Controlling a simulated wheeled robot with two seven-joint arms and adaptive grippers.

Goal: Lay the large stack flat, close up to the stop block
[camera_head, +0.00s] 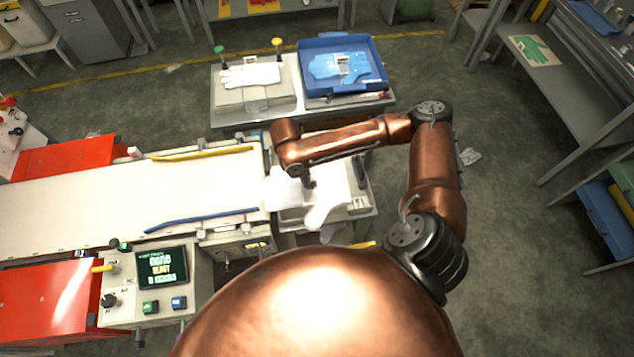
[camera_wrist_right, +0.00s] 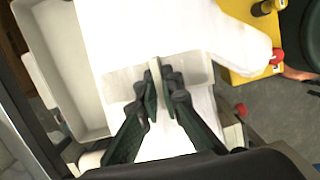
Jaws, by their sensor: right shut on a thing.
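My right gripper (camera_head: 308,184) reaches down over white film gloves (camera_head: 322,212) at the right end of the conveyor. In the right wrist view, its two dark fingers (camera_wrist_right: 159,82) are closed on a thin pale edge, which I take as part of the white glove stack (camera_wrist_right: 145,35). White film spreads above and below the fingers, and a thumb-like lobe points right. The stack's lower side and full contact are hidden. A pale block (camera_wrist_right: 200,68) lies close by the fingertips; I cannot tell whether it is the stop block. My left gripper is not in view.
The white conveyor (camera_head: 140,192) runs in from the left between a yellow rail and a blue rail. Behind stand a fixture with a white glove (camera_head: 250,76) and a blue tray (camera_head: 315,46) holding blue gloves. A control panel (camera_head: 160,268) stands at front left.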

